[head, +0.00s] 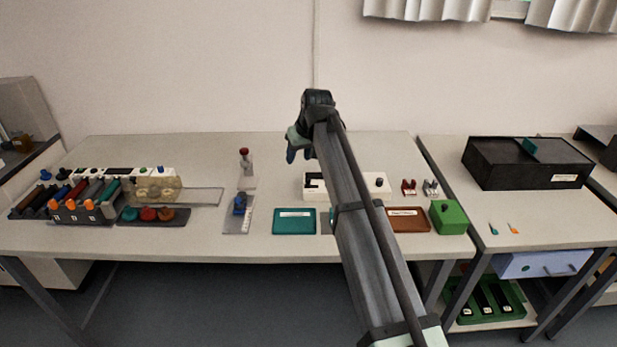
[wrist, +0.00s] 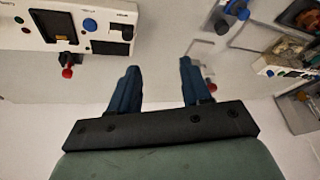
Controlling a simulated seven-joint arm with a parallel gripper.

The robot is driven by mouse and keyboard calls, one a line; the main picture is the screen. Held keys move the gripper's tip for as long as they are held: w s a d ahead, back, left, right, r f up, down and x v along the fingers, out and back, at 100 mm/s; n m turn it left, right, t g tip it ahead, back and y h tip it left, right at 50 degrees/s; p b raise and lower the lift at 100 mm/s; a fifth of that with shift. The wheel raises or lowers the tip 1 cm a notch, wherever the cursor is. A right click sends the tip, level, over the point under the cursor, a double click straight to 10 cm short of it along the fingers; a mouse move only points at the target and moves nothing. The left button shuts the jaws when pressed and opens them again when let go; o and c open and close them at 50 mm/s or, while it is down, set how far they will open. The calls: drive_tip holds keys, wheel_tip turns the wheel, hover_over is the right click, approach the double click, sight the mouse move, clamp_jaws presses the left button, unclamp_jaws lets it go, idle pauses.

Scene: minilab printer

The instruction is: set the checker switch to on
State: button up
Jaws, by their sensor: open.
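A white box (head: 345,185), which I take to be the checker, stands on the middle bench, partly hidden behind my arm. In the wrist view its panel (wrist: 92,45) is at the upper left, with a dark screen, a blue button (wrist: 90,24) and a black part (wrist: 127,33). A small red-tipped lever (wrist: 67,72) sticks out at its edge; I cannot tell whether this is the switch or how it is set. My gripper (wrist: 159,66) is open and empty, apart from the box. In the head view my gripper (head: 298,150) is raised above the bench, left of the box's visible right end.
A red-knobbed press (head: 245,165) and a blue-topped piece (head: 240,205) stand to the left. A teal tray (head: 294,221), a brown tray (head: 408,219) and a green block (head: 447,217) lie in front. Racks and bottles fill the left end. The back middle of the bench is clear.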

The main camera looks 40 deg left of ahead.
drive_tip(key=w+d, duration=0.2)
drive_tip(key=w, duration=0.2)
approach(308, 180)
drive_tip(key=shift+t+h, duration=0.3)
drive_tip(key=shift+h, duration=0.1)
drive_tip(key=x, duration=0.8)
drive_tip(key=shift+s+a+r, duration=0.1)
drive_tip(key=shift+s+a, duration=0.05)
drive_tip(key=shift+a, duration=0.15)
drive_tip(key=shift+c, duration=0.4)
clamp_jaws()
